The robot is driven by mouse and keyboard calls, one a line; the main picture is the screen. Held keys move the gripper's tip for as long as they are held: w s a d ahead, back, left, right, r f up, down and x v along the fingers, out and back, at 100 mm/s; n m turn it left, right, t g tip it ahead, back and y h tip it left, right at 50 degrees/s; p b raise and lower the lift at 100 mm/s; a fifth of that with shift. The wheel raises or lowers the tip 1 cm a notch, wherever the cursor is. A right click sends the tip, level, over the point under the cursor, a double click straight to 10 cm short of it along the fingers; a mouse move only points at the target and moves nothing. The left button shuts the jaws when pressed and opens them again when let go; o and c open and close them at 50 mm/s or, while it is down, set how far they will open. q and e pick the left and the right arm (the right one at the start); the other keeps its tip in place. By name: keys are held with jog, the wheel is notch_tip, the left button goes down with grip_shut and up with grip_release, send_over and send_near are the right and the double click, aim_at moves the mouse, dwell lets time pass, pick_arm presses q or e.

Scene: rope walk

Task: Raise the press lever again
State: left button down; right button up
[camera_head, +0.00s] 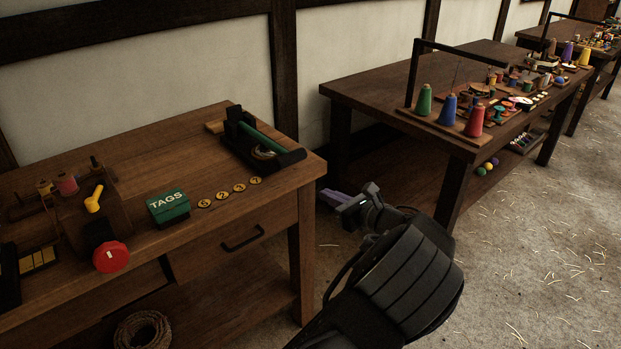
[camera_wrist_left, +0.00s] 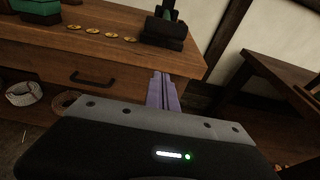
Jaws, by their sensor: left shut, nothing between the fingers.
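A black press (camera_head: 240,122) stands at the right end of the near wooden table. Its green lever (camera_head: 262,139) slopes low from the post toward the right, over a dark tray with a pale round thing in it. In the left wrist view, part of the press (camera_wrist_left: 166,30) shows at the table's corner. My left gripper (camera_head: 333,196) is in front of the table's right end, lower than the tabletop and apart from the lever. Its purple fingers (camera_wrist_left: 162,92) are shut and empty. My right gripper is in neither view.
The near table (camera_head: 150,135) also carries a green TAGS box (camera_head: 168,206), several round numbered tags (camera_head: 222,196), a yellow lever (camera_head: 94,199) and a red knob (camera_head: 110,257). Another table (camera_head: 365,92) with coloured cones stands at the right. Open floor (camera_head: 540,230) lies at the lower right.

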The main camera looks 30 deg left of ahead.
pick_arm(q)
jog(key=w+a, duration=0.1)
jog(key=a, duration=0.2)
jog(key=w+a+r, duration=0.1)
jog(key=a, duration=0.3)
jog(key=w+a+p, duration=0.1)
jog(key=a, duration=0.3)
jog(key=shift+w+r, duration=0.15)
